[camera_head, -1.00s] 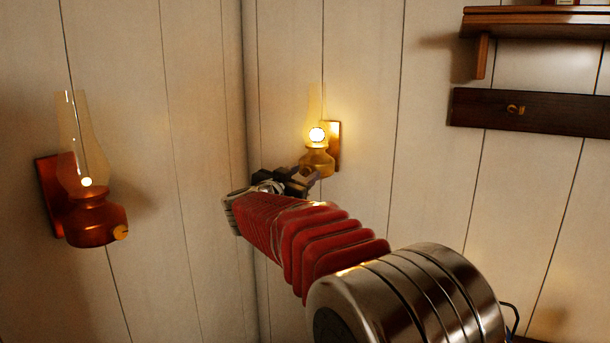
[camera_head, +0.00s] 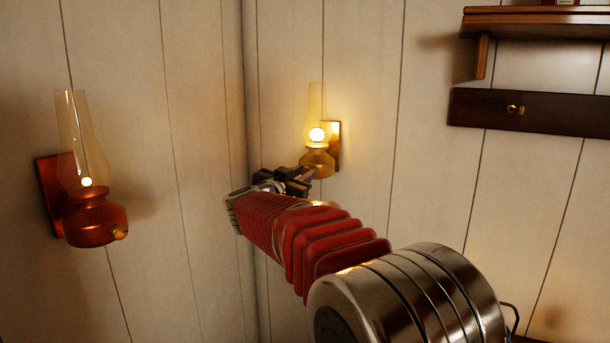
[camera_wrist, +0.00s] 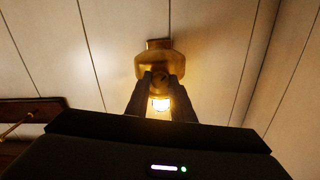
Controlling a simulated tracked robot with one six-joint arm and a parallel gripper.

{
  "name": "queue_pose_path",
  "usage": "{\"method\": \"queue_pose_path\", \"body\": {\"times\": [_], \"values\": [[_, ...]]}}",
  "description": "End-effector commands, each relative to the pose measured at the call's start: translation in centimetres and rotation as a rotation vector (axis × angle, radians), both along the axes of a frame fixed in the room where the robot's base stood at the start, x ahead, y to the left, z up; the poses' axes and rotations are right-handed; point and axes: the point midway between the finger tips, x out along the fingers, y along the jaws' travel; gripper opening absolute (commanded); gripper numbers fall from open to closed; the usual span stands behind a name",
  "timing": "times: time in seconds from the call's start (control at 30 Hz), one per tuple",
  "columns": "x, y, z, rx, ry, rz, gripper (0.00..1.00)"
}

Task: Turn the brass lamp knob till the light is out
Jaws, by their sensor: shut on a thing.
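The brass lamp (camera_head: 317,163) hangs on the back wall, right of the corner, with a glass chimney and a bright light inside. It shows upside down in the wrist view (camera_wrist: 158,63), with the light still glowing. My gripper (camera_wrist: 161,78) is at the front of the lamp body and shut on the small brass knob (camera_wrist: 161,75). The fingers cover much of the knob. In the head view my gripper (camera_head: 306,176) reaches the lamp's lower front, and the knob is hidden there.
A copper-red lamp (camera_head: 95,222) with a small light and its own knob is on the left wall. A wooden shelf (camera_head: 535,24) and a dark peg rail (camera_head: 550,114) are at upper right. The planked wall between the lamp and the rail is bare.

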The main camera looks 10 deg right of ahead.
Motion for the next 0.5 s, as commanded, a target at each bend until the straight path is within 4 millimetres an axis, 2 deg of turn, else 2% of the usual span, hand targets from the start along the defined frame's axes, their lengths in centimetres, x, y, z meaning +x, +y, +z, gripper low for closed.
{"method": "queue_pose_path", "body": {"times": [0.27,0.5], "values": [[-0.13,-0.19,-0.07,-0.03,0.023,-0.012,0.0],[-0.11,-0.15,-0.1,-0.123,0.091,-0.012,0.0]]}}
